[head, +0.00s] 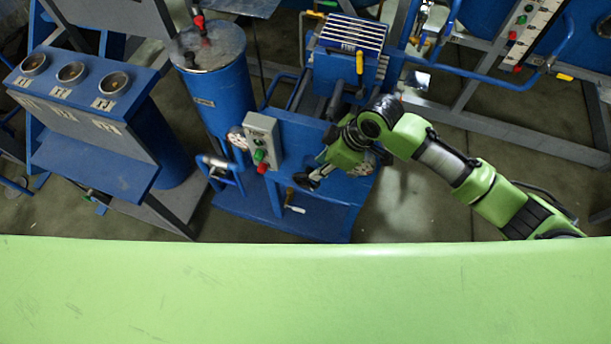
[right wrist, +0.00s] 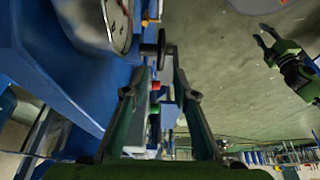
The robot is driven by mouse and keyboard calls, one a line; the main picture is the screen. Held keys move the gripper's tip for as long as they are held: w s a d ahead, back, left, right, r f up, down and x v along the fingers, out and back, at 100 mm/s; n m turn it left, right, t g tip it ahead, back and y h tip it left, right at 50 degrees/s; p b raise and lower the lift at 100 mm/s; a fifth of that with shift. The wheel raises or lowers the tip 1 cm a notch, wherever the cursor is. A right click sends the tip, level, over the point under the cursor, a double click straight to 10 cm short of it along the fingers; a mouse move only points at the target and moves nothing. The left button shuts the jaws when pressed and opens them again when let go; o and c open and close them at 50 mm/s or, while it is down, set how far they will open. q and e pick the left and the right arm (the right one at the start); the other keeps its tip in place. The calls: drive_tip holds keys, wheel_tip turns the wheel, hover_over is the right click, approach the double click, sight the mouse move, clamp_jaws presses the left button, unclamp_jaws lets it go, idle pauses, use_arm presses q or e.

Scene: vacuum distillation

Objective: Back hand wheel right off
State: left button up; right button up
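A small black hand wheel (right wrist: 160,48) shows in the right wrist view, just at the fingertips of my right gripper (right wrist: 157,60). The two fingers stand apart with the wheel seen between their tips; I cannot tell whether they touch it. In the head view my right gripper (head: 307,182) reaches in from the right at the front of the blue machine (head: 310,135).
A round dial gauge (right wrist: 118,22) is close beside the wheel. A grey control box (head: 262,138) with green and red buttons stands left of my right gripper. A blue tank (head: 215,90) and a blue gauge console (head: 85,125) are farther left.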

sight(306, 179)
drive_tip(key=x, duration=1)
drive_tip(key=shift+f+p, duration=0.3)
clamp_jaws()
